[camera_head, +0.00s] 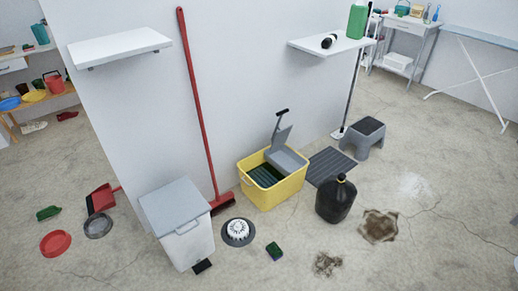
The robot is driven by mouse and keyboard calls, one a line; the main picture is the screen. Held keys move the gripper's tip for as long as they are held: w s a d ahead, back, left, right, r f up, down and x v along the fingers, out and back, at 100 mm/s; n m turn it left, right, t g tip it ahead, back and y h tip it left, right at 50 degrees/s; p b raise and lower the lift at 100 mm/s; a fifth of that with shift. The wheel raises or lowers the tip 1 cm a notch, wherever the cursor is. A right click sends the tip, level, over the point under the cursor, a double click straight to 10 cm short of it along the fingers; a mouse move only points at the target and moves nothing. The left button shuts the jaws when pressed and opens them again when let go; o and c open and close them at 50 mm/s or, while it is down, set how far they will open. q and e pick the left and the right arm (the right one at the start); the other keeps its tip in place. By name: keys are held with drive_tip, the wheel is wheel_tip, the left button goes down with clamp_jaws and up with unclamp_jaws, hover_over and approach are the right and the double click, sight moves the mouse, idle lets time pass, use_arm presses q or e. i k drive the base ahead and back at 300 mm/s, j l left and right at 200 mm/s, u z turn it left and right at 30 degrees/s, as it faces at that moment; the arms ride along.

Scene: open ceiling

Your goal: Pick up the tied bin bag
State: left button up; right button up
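A dark, rounded, black object (335,202) with a narrow knotted-looking top stands upright on the concrete floor, right of the yellow bucket. It looks like the tied bin bag. Nothing touches it from above and all of its near side shows. Neither of my grippers is in view.
A yellow mop bucket (272,193) stands left of the bag, with a dark ribbed mat (330,166) and grey step stool (363,137) behind. A white pedal bin (189,237), red broom (199,112) and green-black sponge (274,251) are nearer left.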

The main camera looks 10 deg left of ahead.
sight(336, 195)
drive_tip(key=i+l+u, duration=0.2)
drive_tip(key=i+l, duration=0.3)
drive_tip(key=i+l+u, duration=0.25)
drive_tip(key=i+l, duration=0.2)
drive_tip(key=l, duration=0.1)
